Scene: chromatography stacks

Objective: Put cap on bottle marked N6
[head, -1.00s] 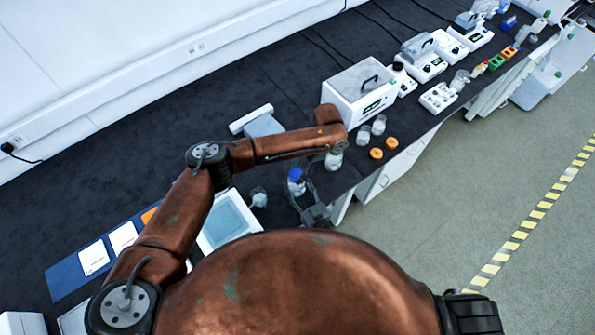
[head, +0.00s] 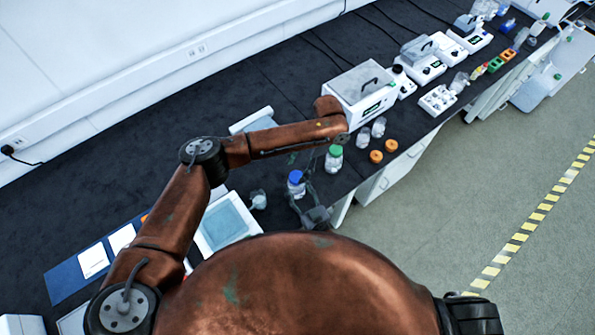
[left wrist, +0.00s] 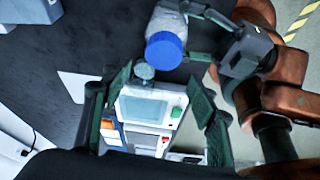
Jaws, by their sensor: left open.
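A clear bottle with a blue cap (head: 296,177) stands near the bench's front edge; the cap sits on its top. In the left wrist view the blue cap (left wrist: 166,50) is seen close up. No N6 marking is readable. My right gripper (head: 304,192) has its fingers around the bottle's sides; it also shows in the left wrist view (left wrist: 208,38). My left gripper (left wrist: 157,82) is open and empty, its fingers apart and clear of the bottle. In the head view my left forearm mostly hides it.
A green-capped bottle (head: 334,158) stands behind the blue-capped one. Two orange caps (head: 376,156) lie near the front edge beside small clear jars (head: 378,127). A white box-shaped bath (head: 362,92) and a device with a screen (head: 224,222) stand nearby.

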